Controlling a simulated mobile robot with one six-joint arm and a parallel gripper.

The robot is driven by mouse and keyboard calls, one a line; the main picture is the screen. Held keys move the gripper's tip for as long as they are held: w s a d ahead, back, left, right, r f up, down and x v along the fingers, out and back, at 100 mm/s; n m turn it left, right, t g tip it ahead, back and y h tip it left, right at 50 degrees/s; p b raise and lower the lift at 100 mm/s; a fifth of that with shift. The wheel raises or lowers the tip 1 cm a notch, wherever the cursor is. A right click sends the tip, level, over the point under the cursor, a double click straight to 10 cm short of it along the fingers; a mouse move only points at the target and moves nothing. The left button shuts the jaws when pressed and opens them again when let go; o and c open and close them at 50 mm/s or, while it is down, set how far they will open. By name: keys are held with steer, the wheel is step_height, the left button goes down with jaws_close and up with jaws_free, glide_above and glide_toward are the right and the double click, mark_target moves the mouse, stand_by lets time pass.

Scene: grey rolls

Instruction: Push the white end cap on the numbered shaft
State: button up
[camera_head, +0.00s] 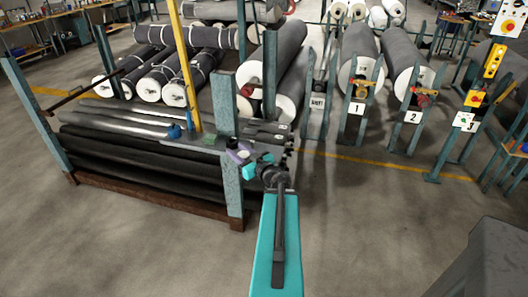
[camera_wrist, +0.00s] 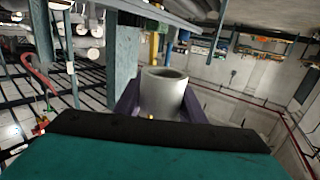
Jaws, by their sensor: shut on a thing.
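My gripper (camera_head: 241,156), with purple fingers, is at the right end of the steel rack in the head view, close to its front post. In the wrist view the fingers are shut on a pale, hollow cylinder, which looks like the white end cap (camera_wrist: 163,98); its open round end faces up in the picture. In the head view the cap is too small to make out clearly. I cannot tell the shaft ends clearly.
The rack (camera_head: 235,190) holds dark rolls, with a blue item and a green item on its top. Large grey rolls (camera_head: 362,62) lie behind the numbered stands. A yellow post (camera_head: 184,65) rises from the rack. The floor (camera_head: 350,215) is clear in front of the stands.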

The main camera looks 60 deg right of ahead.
steer(key=w+a+r+n+y, duration=0.1)
steer(key=w+a+n+y, duration=0.45)
steer(key=a, duration=0.75)
steer(key=w+a+r+n+y, duration=0.2)
steer(key=w+a+y, duration=0.5)
steer(key=a, duration=0.7)
steer(key=w+a+n+g+y, duration=0.1)
steer(key=a+n+g+y, duration=0.5)
steer(key=a, duration=1.8)
steer(key=shift+w+a+r+n+g, duration=0.3)
steer(key=shift+a+n+g, duration=0.05)
steer(key=shift+g, duration=0.05)
steer(key=shift+y, duration=0.25)
